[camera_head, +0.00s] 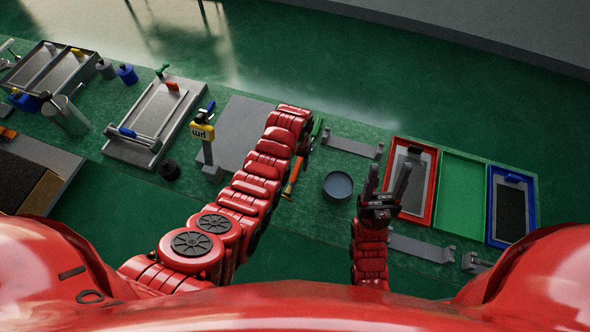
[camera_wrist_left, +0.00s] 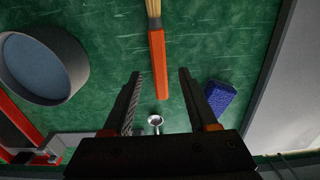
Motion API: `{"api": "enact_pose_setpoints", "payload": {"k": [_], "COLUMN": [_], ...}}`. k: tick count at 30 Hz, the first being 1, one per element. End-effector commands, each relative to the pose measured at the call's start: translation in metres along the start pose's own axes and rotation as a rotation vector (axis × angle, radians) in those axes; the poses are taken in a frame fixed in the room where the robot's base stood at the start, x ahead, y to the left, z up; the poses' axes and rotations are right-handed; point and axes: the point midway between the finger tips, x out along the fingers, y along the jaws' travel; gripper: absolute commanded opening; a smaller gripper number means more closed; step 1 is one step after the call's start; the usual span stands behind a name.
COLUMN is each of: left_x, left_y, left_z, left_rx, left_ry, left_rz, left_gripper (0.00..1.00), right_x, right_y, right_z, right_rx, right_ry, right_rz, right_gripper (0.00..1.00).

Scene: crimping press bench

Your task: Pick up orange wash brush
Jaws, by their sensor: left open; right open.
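The orange wash brush (camera_wrist_left: 157,62) lies on the green bench, its pale bristles at the top of the left wrist view and its orange handle pointing towards my left gripper (camera_wrist_left: 160,74). That gripper is open and empty, its two fingers apart on either side of the line of the handle's end. In the head view the brush's orange handle (camera_head: 293,178) shows just right of my left arm; that gripper's fingers are hidden by the arm. My right gripper (camera_head: 388,176) is open and empty, beside the red tray.
A round grey bowl (camera_head: 338,186) stands right of the brush. A blue block (camera_wrist_left: 219,97) lies right of the left fingers. Red (camera_head: 434,168), green (camera_head: 462,190) and blue (camera_head: 490,205) trays stand at right. A yellow-topped device (camera_head: 203,132) stands left of my left arm.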

Motion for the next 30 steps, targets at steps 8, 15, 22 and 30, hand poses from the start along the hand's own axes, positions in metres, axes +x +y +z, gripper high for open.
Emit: {"api": "enact_pose_setpoints", "payload": {"k": [8,15,22,30], "left_x": [0.015,0.018,0.018,0.018], "left_y": [0.000,0.000,0.000,0.000], "left_z": [-0.001,-0.001,-0.001,-0.002], "left_rx": [0.001,0.001,0.001,0.001], "left_ry": [0.002,0.003,0.004,0.004], "left_rz": [0.000,0.000,0.000,0.000], "left_gripper": [0.59,0.59,0.32,0.00], "right_x": [0.005,0.005,0.005,0.005], "right_y": [0.000,0.000,0.000,0.000], "right_z": [-0.001,-0.001,-0.001,-0.001], "right_rx": [0.000,0.000,0.000,0.000], "right_ry": [-0.001,-0.001,-0.001,-0.001], "right_rz": [0.000,0.000,0.000,0.000], "right_gripper": [0.55,0.55,0.55,0.55]}}
